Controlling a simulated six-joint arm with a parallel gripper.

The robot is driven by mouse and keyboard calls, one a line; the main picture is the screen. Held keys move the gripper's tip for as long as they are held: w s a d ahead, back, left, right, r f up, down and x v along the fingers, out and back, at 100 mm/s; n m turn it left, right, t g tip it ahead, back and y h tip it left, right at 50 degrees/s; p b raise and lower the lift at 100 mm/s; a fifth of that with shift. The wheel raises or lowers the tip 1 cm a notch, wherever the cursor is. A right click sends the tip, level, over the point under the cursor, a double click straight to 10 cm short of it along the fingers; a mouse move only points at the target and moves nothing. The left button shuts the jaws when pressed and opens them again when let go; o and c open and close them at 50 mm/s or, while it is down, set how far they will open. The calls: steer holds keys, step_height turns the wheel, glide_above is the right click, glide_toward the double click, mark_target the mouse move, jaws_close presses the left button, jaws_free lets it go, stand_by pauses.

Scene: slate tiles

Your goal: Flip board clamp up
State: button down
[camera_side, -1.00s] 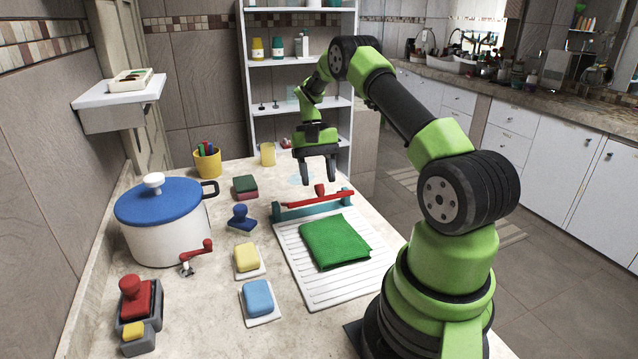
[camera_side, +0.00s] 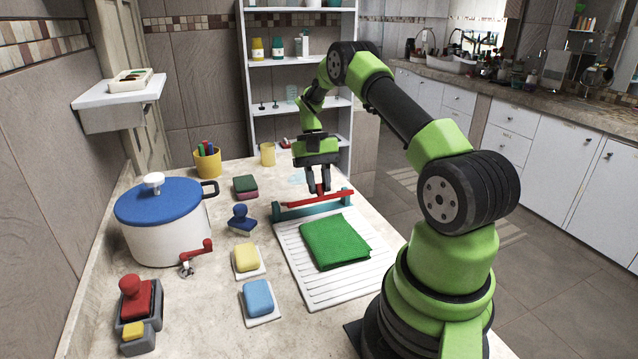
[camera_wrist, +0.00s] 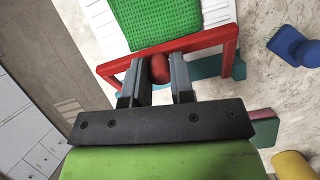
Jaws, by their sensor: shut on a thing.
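The board clamp is a red bar (camera_side: 335,197) with a red knob, on a teal base (camera_side: 312,211) at the far end of a white ridged board (camera_side: 310,290). The bar looks lowered, close over the base. My gripper (camera_side: 319,190) points down over the bar and is shut on the knob. In the wrist view the red knob (camera_wrist: 160,68) sits between the two fingers, and the red clamp frame (camera_wrist: 205,39) spans the board's end.
Left of the board are a blue-handled brush (camera_side: 241,219), a yellow sponge (camera_side: 246,257) and a blue sponge (camera_side: 258,297) on white dishes. A large white pot (camera_side: 165,235) stands farther left. A yellow cup (camera_side: 268,153) and a shelf unit (camera_side: 298,62) are behind.

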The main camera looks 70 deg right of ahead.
steer(key=shift+w+d+r+g+y, duration=0.2)
steer(key=shift+w+d+g+y, duration=0.1)
steer(key=shift+g+y, duration=0.1)
steer(key=c, duration=1)
jaws_free()
steer(key=shift+o, duration=0.2)
steer(key=shift+r, duration=0.1)
step_height(320, 180, up, 10)
steer(key=d, duration=0.1)
steer(key=shift+w+f, duration=0.25)
steer(key=shift+w, duration=0.2)
steer(key=shift+c, duration=0.2)
